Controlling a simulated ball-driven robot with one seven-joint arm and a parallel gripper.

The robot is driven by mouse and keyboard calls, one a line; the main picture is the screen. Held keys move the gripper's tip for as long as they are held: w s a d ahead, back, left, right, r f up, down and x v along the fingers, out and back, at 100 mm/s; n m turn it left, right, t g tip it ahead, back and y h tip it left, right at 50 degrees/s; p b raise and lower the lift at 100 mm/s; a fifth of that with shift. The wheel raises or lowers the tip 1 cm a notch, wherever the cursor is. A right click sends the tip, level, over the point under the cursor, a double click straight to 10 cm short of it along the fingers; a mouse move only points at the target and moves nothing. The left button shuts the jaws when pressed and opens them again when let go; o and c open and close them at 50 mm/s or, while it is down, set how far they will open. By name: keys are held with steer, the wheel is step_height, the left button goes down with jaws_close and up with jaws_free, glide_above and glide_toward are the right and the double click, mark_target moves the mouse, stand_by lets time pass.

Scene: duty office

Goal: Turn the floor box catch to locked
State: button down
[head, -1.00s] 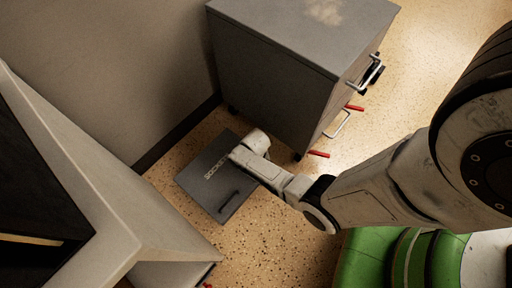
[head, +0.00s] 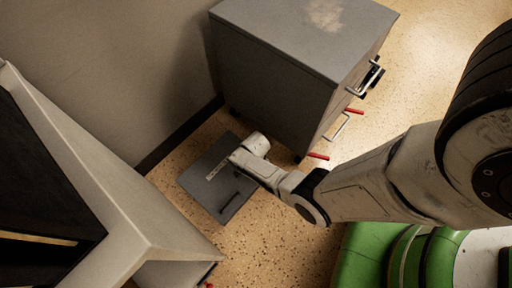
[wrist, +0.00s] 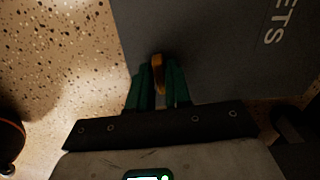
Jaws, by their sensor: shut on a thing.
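The floor box (head: 208,181) is a flat dark grey plate on the speckled floor, with pale lettering and a dark bar-shaped handle on top. In the wrist view the floor box (wrist: 215,50) fills the upper right, with part of its lettering showing. The catch (wrist: 157,68) is a small yellow-brown piece near the plate's edge. My gripper (wrist: 158,85) has its green fingers shut on the catch, one on each side. In the head view my gripper is hidden behind my wrist, over the plate's upper right edge. I cannot read the catch's position.
A grey drawer cabinet (head: 285,75) with metal handles and red tabs stands close beside the floor box. A pale desk or cabinet (head: 130,205) stands at the left. The wall (head: 120,60) is behind. Speckled floor (head: 275,235) is clear in front of the plate.

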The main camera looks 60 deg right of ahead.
steer(key=shift+m, duration=0.6)
steer(key=c, duration=1.1)
jaws_free()
step_height(320, 180, up, 11)
steer(key=p, duration=0.7)
steer(key=shift+f, duration=0.15)
